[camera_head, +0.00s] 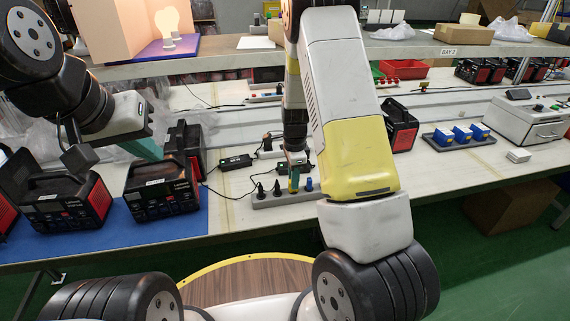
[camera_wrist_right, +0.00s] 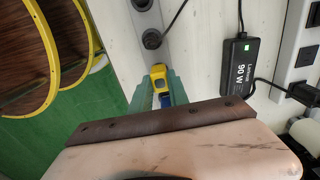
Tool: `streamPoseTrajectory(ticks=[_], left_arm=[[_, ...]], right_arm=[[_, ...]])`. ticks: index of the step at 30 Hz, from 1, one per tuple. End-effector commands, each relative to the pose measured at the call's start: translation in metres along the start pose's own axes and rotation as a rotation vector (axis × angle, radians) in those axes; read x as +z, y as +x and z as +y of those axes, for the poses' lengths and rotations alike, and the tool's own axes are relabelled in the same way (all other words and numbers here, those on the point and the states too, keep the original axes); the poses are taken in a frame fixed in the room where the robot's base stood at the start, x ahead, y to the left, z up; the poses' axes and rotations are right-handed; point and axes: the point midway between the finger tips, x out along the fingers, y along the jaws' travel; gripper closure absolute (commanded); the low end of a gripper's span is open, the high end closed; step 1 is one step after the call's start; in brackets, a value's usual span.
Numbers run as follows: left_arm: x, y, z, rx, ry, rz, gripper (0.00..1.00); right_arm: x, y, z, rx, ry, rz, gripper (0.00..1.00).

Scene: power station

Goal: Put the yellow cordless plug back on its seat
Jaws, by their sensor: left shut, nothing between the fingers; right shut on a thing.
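The yellow plug (camera_wrist_right: 158,74) is between the green fingers of my right gripper (camera_wrist_right: 157,92), which is shut on it. In the head view the right gripper (camera_head: 293,183) points down at the grey strip (camera_head: 270,202), close above or at it. A blue plug (camera_head: 309,184) stands on the strip just right of the fingers, and black plugs (camera_head: 277,187) stand to their left. I cannot tell whether the yellow plug touches the strip. My left gripper (camera_head: 148,149) is shut and empty, above the bench by the black-and-red power stations.
Black-and-red power stations (camera_head: 161,189) stand on the blue mat (camera_head: 175,229) at left. A black power adapter (camera_head: 235,162) with cables lies behind the strip and shows in the wrist view (camera_wrist_right: 240,62). A tray of blue items (camera_head: 461,134) is at right.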

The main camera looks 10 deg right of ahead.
Motion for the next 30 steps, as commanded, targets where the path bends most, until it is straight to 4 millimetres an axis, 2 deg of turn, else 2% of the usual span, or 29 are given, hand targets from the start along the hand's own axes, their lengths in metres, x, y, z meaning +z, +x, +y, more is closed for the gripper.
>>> streamPoseTrajectory(ticks=[15,16,19,30], left_arm=[[0.0000,0.0000,0.0000,0.000,0.000,0.000,1.00],[0.0000,0.0000,0.0000,0.000,0.000,0.000,1.00],[0.0000,0.0000,0.0000,0.000,0.000,0.000,1.00],[0.0000,0.0000,0.0000,0.000,0.000,0.000,1.00]], right_arm=[[-0.0001,0.0010,0.0000,0.000,-0.001,0.000,1.00],[-0.0001,0.0008,0.0000,0.000,-0.001,0.000,0.73],[-0.0001,0.0008,0.0000,0.000,-0.001,0.000,0.54],[0.0001,-0.0039,-0.0006,-0.002,-0.001,0.000,0.54]])
